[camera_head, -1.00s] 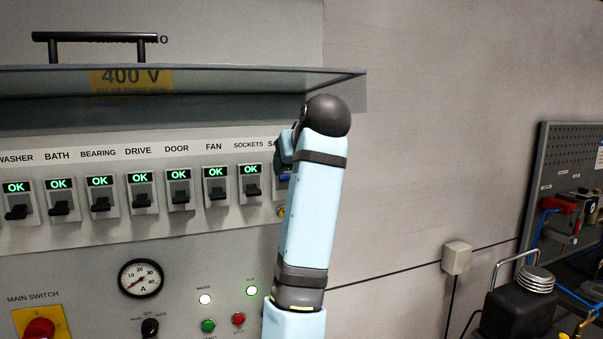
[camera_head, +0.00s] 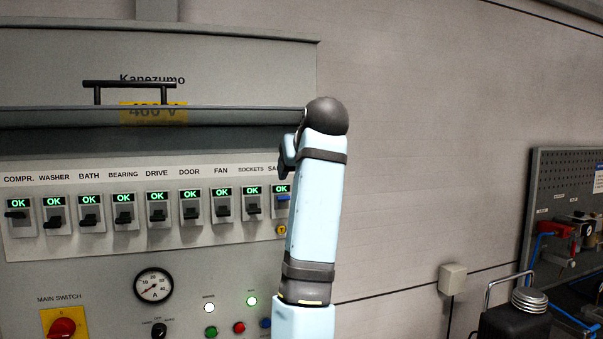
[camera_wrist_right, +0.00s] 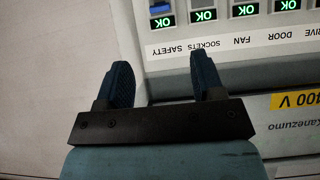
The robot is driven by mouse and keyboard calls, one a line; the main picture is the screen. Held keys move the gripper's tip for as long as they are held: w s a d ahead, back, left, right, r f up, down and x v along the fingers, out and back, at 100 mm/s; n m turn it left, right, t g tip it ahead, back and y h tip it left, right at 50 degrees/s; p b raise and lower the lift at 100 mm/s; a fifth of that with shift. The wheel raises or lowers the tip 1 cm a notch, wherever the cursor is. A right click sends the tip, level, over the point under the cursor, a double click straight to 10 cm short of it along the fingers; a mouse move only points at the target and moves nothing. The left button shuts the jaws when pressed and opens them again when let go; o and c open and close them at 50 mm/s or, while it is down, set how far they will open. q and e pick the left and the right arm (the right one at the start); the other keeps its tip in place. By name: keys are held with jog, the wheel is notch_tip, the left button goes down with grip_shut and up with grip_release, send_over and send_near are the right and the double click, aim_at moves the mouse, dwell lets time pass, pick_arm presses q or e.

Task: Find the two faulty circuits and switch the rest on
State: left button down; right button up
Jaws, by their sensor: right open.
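A row of breakers labelled COMPR. (camera_head: 20,217), WASHER (camera_head: 56,220), BATH (camera_head: 90,214), BEARING (camera_head: 124,214), DRIVE (camera_head: 158,212), DOOR (camera_head: 191,211), FAN (camera_head: 222,209), SOCKETS (camera_head: 253,208) and SAFETY (camera_head: 283,200) crosses the panel, each with a green OK display. COMPR. and the blue SAFETY lever sit close under their displays; the other levers sit lower. SAFETY is partly hidden by my right arm in the head view. My right gripper (camera_wrist_right: 163,75) is open and empty, over the panel's edge by the SAFETY and SOCKETS labels. My left gripper is out of view.
A raised cover (camera_head: 230,116) with a handle juts out above the breakers. A red main switch (camera_head: 62,327), a gauge (camera_head: 154,286) and small buttons sit below. Bare wall lies right of the panel; a tool board (camera_head: 560,180) stands farther right.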

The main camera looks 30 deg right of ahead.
jog(key=shift+w+f, duration=0.1)
jog(key=shift+w, duration=0.1)
dwell(0.3)
notch_tip(320, 180, down, 33)
jog(key=w+a+n, duration=0.2)
jog(key=w, duration=0.1)
jog(key=s+a+f+n, duration=0.1)
jog(key=s+f, duration=0.2)
jog(key=f, duration=0.3)
jog(key=s+a+f+y, duration=0.1)
jog(key=s+a+f, duration=0.1)
jog(key=s+f, duration=0.35)
jog(key=s+a+f+n, duration=0.1)
jog(key=s+f, duration=0.1)
jog(key=f, duration=0.6)
jog(key=s+a+f+y, duration=0.1)
jog(key=s+a+f, duration=0.2)
jog(key=s, duration=0.6)
jog(key=s+a+f+y, duration=0.1)
jog(key=s+a+f, duration=0.1)
jog(key=s+f, duration=0.6)
jog(key=s+a+f+y, duration=0.2)
jog(key=s+f, duration=0.3)
jog(key=s, duration=0.5)
jog(key=shift+a+f+n, duration=0.4)
jog(key=shift+a, duration=0.4)
jog(key=shift+w, duration=0.1)
